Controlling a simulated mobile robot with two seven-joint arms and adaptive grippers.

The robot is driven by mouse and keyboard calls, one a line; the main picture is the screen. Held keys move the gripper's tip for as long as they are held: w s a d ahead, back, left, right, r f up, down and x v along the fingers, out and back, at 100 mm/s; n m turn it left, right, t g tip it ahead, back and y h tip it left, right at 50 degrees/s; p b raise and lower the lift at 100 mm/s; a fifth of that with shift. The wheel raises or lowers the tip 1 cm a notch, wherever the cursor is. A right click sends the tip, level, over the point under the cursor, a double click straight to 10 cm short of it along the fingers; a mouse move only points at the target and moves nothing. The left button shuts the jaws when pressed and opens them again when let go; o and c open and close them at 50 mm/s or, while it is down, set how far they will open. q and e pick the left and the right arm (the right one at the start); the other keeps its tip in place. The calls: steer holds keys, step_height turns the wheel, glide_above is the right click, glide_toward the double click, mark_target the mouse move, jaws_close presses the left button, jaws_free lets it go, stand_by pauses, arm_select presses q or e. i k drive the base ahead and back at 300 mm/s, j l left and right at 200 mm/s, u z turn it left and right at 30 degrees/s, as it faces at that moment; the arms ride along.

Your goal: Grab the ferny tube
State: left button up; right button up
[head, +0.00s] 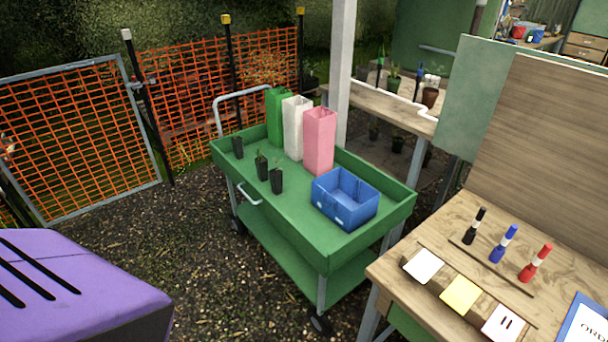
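Several small black tubes stand upright on the green trolley (300,235). One tube (238,147) is at the trolley's left end. A second tube (262,168) and a third tube (277,181) stand close together nearer the front edge, with small green shoots at their tops. The foliage is too small to tell which tube is the ferny one. Neither of my grippers is in view.
Green (278,112), white (296,128) and pink (319,142) tall boxes stand behind the tubes. A blue crate (345,198) sits to their right. A wooden bench (400,275) with markers and note pads is at right. Orange mesh fencing (75,140) is at left.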

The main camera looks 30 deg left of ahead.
mark_target(276, 175)
steer(key=i+j+z, duration=0.15)
steer(key=j, duration=0.2)
steer(key=j+z, duration=0.15)
steer(key=j, duration=0.15)
steer(key=i+j+z, duration=0.15)
steer(key=j, duration=0.2)
steer(key=i+j, duration=0.1)
steer(key=j, duration=0.6)
steer(key=i+j+z, duration=0.15)
steer(key=j, duration=0.55)
steer(key=i+j, duration=0.1)
steer(key=j, duration=0.65)
steer(key=k+j+u, duration=0.1)
steer(key=j, duration=0.2)
steer(key=k+j+u, duration=0.15)
steer(key=j, duration=0.2)
steer(key=k+j+u, duration=0.1)
steer(key=j, duration=0.25)
steer(key=i+l+z, duration=0.2)
steer(key=i+z, duration=0.2)
steer(key=i, duration=0.15)
